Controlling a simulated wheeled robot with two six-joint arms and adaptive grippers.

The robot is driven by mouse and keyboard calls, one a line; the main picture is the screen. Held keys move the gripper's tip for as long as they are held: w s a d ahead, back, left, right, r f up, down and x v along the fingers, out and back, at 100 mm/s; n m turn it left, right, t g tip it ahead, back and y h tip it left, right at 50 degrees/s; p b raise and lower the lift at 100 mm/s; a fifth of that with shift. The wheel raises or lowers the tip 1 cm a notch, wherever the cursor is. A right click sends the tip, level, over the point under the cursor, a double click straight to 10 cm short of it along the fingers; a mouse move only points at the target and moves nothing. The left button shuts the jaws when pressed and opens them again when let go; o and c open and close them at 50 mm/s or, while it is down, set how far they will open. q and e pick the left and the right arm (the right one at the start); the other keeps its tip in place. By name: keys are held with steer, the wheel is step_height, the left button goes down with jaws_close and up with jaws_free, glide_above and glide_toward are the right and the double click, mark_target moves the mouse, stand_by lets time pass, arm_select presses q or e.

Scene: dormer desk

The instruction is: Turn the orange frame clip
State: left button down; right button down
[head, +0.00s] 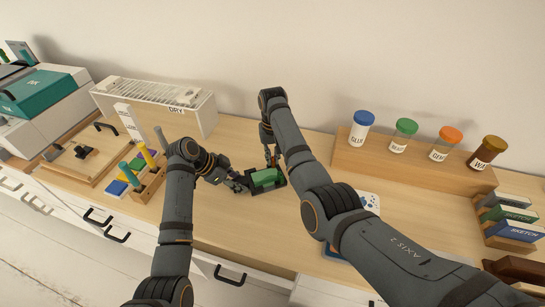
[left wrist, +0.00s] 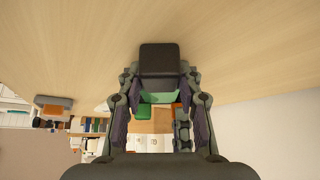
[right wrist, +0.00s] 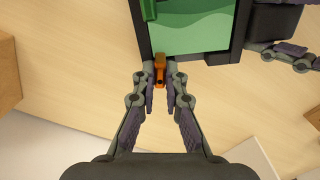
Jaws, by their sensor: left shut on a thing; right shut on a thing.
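The orange frame clip (right wrist: 160,70) sits at the near edge of a dark frame (right wrist: 145,42) in the right wrist view, pointing away from the edge. My right gripper (right wrist: 161,78) is shut on the clip, one finger on each side. The frame holds a green picture (right wrist: 190,25); in the head view this green area (head: 266,178) lies face up on the desk. My left gripper (head: 243,184) is shut on a black block (left wrist: 160,60) at the frame's side. In the head view, my right gripper (head: 270,158) comes down at the frame's back edge.
A tool holder (head: 150,184) with colored handles stands left of my left arm. A white rack (head: 155,100) stands behind it. Several lidded jars stand on a wooden riser (head: 410,172) at the right. Bare desk (head: 225,220) shows in front of the frame.

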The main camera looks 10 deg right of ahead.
mark_target(273, 158)
steer(key=shift+n, duration=0.8)
steer(key=c, duration=1.4)
jaws_free()
step_height(273, 158, up, 12)
